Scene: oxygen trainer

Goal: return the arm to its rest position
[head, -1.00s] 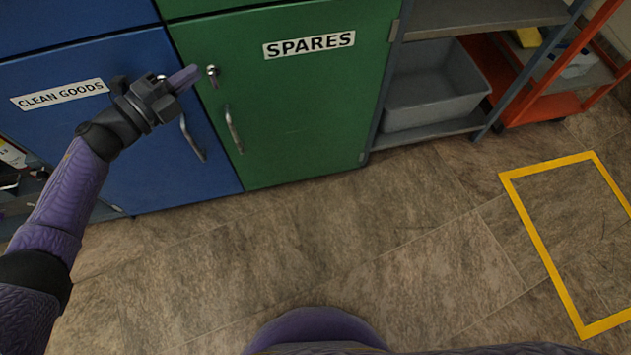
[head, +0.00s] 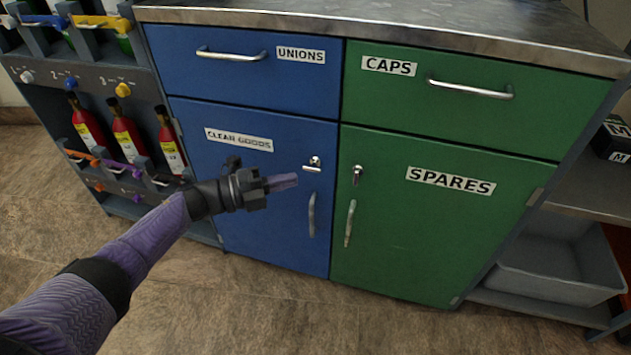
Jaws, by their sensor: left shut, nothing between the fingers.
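My left arm (head: 150,240) comes in from the lower left of the head view, stretched toward the cabinet fronts. My left gripper (head: 284,182) is shut and empty. In the picture it lies over the blue CLEAN GOODS door (head: 255,225), left of that door's handle (head: 311,214) and below its lock (head: 312,164). The gap between gripper and door is hard to judge. The green SPARES door (head: 430,235) is to the right, with a lock (head: 357,175) and a handle (head: 350,223). Both doors look closed. My right gripper is out of view.
A metal worktop (head: 400,25) tops the cabinet, above the closed UNIONS (head: 180,65) and CAPS (head: 480,120) drawers. A rack with red bottles (head: 127,135) stands left. A grey bin (head: 550,270) sits on a shelf at right. Floor (head: 270,320) in front is clear.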

